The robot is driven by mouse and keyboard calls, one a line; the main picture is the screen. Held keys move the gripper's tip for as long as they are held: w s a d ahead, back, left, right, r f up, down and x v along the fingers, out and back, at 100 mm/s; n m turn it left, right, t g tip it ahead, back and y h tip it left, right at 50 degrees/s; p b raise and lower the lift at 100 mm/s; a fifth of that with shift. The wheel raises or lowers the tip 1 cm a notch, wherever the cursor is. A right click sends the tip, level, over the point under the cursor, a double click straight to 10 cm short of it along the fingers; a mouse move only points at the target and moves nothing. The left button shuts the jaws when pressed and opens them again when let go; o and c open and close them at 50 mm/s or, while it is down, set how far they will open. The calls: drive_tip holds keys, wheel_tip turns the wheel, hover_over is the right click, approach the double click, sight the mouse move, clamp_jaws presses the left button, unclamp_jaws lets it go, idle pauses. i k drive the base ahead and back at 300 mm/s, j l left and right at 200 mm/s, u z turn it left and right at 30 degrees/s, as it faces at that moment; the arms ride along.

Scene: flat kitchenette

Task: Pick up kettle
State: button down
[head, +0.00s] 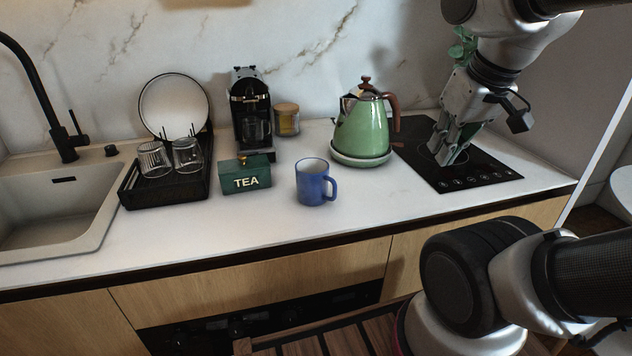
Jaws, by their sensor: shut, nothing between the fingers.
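The green kettle (362,128) stands upright on its pale round base (346,159) on the counter. It has a dark lid knob and a brown handle (394,108) on its right side. My gripper (443,158) is to the right of the kettle, pointing down over the black cooktop. It is shut and empty, apart from the kettle handle. Whether its tips touch the cooktop I cannot tell.
The black cooktop (420,170) lies right of the kettle. A blue mug (311,186), a green tea box (240,182), a coffee machine (238,110) and a lidded jar (287,122) stand to its left. Farther left are a dish rack (165,190) and sink (45,210).

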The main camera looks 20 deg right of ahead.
sight(361, 130)
drive_tip(key=k+l, duration=0.1)
drive_tip(key=l, duration=0.3)
drive_tip(key=k+l, duration=0.1)
drive_tip(key=l, duration=0.75)
drive_tip(key=k+z, duration=0.05)
drive_tip(key=k, duration=0.05)
